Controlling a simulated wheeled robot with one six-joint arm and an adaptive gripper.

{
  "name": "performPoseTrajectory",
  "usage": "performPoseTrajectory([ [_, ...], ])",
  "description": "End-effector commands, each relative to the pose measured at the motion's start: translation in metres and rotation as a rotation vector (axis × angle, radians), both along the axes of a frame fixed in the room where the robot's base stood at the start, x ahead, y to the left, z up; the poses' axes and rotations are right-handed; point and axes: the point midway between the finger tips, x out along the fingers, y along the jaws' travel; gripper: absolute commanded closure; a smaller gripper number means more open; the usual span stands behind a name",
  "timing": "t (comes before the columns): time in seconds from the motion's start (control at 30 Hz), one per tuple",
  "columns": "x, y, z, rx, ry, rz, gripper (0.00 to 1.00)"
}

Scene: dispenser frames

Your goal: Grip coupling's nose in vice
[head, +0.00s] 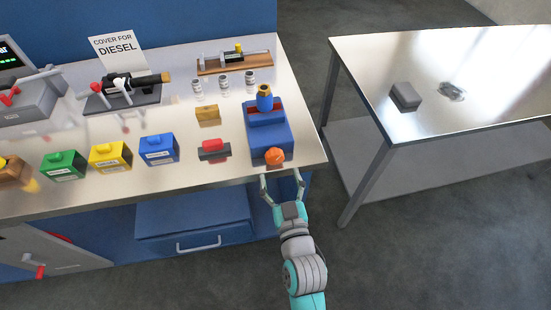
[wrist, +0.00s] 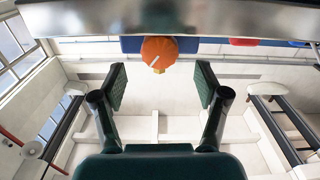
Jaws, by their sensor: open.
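The blue vice (head: 268,136) stands at the right front of the metal bench, with dark red jaw faces and an orange knob (head: 274,156) on its near side. The coupling (head: 264,98), blue with a brass-coloured top, stands upright at the vice's jaws. I cannot tell whether the jaws touch it, and its lower end is hidden. My gripper (head: 281,176) is open and empty just in front of the bench edge, near the knob but apart from it. In the wrist view the orange knob (wrist: 159,53) with a white mark lies ahead, centred between the fingers (wrist: 161,84).
Left of the vice are a red-topped block (head: 213,149), a brass block (head: 207,112) and blue, yellow and green containers (head: 108,156). Several small vials (head: 224,84) and a wooden-based fixture (head: 234,64) stand behind. A second table (head: 450,100) stands right across a floor gap.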

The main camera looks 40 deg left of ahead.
Motion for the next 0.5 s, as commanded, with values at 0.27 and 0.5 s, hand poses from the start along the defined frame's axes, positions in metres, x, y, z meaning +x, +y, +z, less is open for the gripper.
performPoseTrajectory([
  [0.27, 0.027, 0.032, 0.0, 0.001, -0.001, 0.0, 0.26],
  [0.5, 0.038, 0.044, 0.001, 0.001, 0.0, 0.0, 0.26],
])
